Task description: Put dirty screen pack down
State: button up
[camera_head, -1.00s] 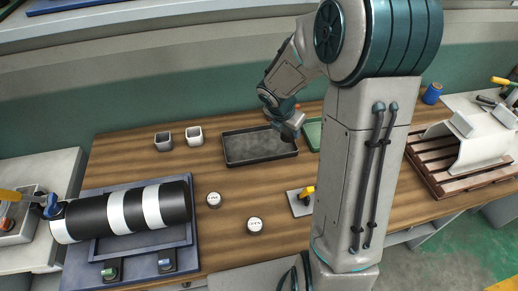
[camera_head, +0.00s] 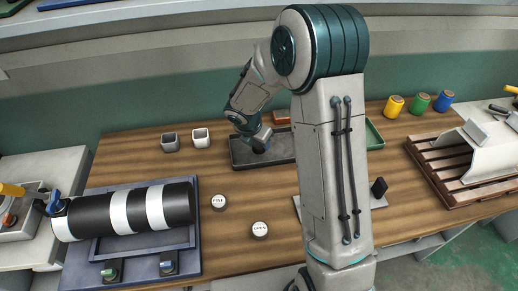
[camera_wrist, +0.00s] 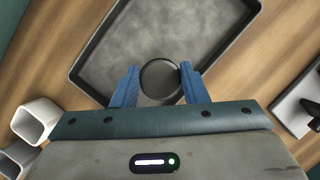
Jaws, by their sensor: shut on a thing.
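The dirty screen pack is a small dark round disc (camera_wrist: 160,79) in the wrist view. My gripper (camera_wrist: 158,85) is shut on it, with a blue finger on each side. In the wrist view the disc overlaps the near edge of a dark grey tray (camera_wrist: 175,30), whose visible floor looks empty. In the head view my gripper (camera_head: 259,146) is over the left part of the same tray (camera_head: 283,157). The gap between disc and tray floor cannot be told.
A green tray (camera_head: 374,135) is partly hidden behind my arm. A striped black-and-white cylinder (camera_head: 125,210) lies at the left. Two round labelled caps (camera_head: 260,230) (camera_head: 219,202) lie on the wooden table.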

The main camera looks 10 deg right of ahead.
aim_at(257, 146)
jog(key=shift+f, duration=1.85)
jog(key=shift+f, duration=0.1)
jog(key=shift+f+b, duration=0.15)
jog(key=shift+b, duration=0.25)
jog(key=o, duration=1)
jog(key=shift+c, duration=0.2)
